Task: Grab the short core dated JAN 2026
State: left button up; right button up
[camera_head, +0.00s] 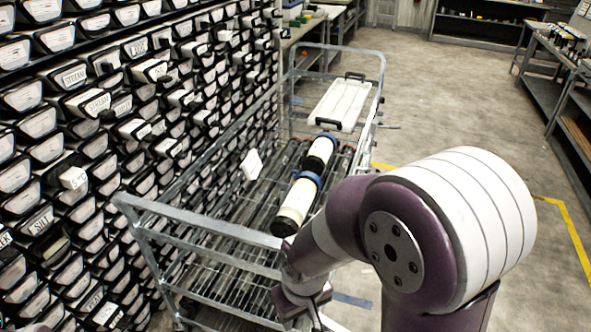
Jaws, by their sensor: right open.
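Two cylindrical core liners lie end to end on the grey metal cart. The nearer core (296,203) is cream with a black end cap and a blue cap. The farther core (320,152) is pale with dark ends and a blue band. I cannot read a date on either. A small white card (252,164) stands tilted beside them, its text unreadable. My right gripper (304,308) is open, low at the cart's near right side, below the nearer core's black end and apart from it. The forearm hides part of the cart.
The cart's rail frame (205,222) surrounds the cores. A white case (340,103) with black handles lies at the cart's far end. A wall of labelled core trays (75,130) fills the left. Benches stand at the right; the floor (450,95) between is clear.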

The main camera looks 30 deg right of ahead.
aim_at(315, 161)
jog(key=i+j+z, duration=0.15)
jog(key=z, duration=0.25)
jog(key=i+j+z, duration=0.2)
jog(key=z, duration=0.15)
jog(key=i+j+z, duration=0.2)
jog(key=z, duration=0.2)
jog(key=i+j+z, duration=0.1)
jog(key=j+z, duration=0.25)
